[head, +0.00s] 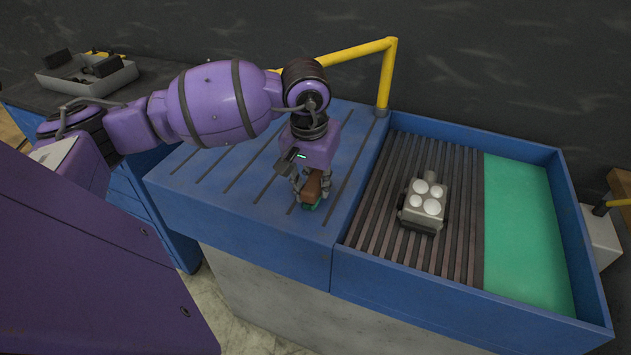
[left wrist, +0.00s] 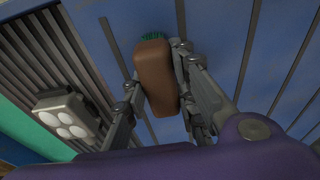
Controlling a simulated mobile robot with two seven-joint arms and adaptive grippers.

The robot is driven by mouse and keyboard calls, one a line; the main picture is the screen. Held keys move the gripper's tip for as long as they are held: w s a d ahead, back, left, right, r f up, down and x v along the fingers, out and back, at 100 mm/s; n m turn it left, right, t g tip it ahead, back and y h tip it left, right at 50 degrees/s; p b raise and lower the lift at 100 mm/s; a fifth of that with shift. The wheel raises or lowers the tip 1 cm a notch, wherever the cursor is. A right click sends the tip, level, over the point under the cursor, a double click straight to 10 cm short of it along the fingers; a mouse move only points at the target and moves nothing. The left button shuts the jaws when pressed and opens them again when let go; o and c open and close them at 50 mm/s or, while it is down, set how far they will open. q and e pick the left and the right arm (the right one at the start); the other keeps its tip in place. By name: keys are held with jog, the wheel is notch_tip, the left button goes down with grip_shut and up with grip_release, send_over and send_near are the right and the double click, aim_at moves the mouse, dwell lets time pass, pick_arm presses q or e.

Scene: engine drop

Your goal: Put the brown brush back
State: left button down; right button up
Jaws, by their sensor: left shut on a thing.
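The brown brush (head: 312,187) has a brown block body and green bristles. My left gripper (head: 312,192) is shut on it, over the blue slotted table top (head: 235,165) near its front right part. In the left wrist view the brush (left wrist: 156,75) sits between the two fingers of my left gripper (left wrist: 155,85), with its green bristles at the far end. The bristle end is close to the blue surface; I cannot tell whether it touches. My right gripper is in neither view.
Right of the table top, a blue-walled tray (head: 450,290) has dark slats and a green pad (head: 525,230). A grey engine block (head: 424,205) with round white tops stands on the slats. A yellow rail (head: 387,75) rises behind. A grey tray (head: 90,85) lies at the back left.

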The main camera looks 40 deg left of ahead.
pick_arm(q)
jog(key=c, duration=1.4)
grip_release()
jog(key=shift+c, duration=0.2)
